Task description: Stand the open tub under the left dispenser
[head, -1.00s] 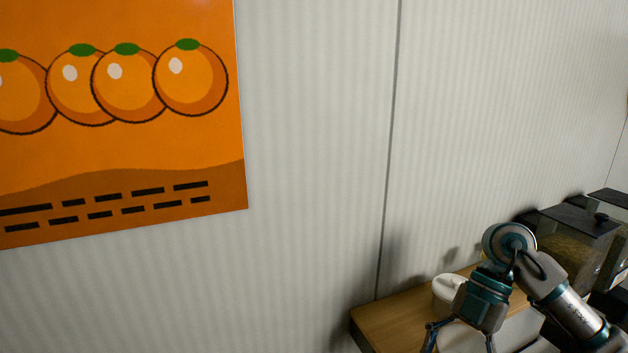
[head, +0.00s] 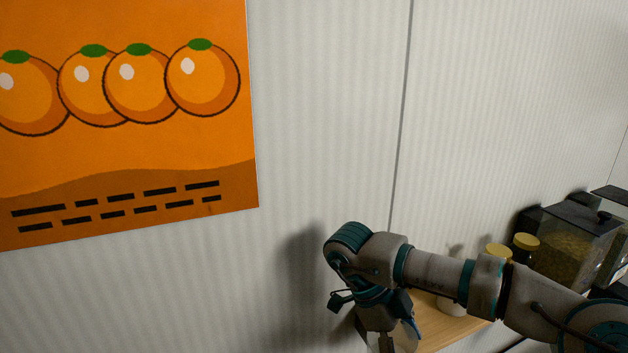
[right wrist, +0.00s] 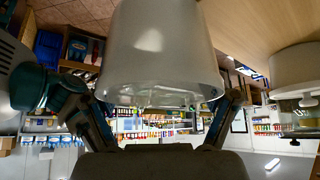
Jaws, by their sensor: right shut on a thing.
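The tub (right wrist: 160,45), pale and translucent, fills the upper middle of the right wrist view. My right gripper (right wrist: 168,97) is shut on it, one finger on each side. In the head view my right gripper (head: 388,330) is at the bottom edge, by the left end of the wooden counter (head: 440,326); only a pale bit of the tub shows there. The left dispenser (head: 568,254), a clear bin of grain with a black lid, stands at the right, partly behind my arm. My left gripper is not in view.
A white pot (head: 452,306) stands on the counter, partly behind my arm. Two yellow-lidded jars (head: 498,251) stand between it and the left dispenser. Another dispenser (head: 616,245) is at the right edge. The wall (head: 310,150) rises behind the counter.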

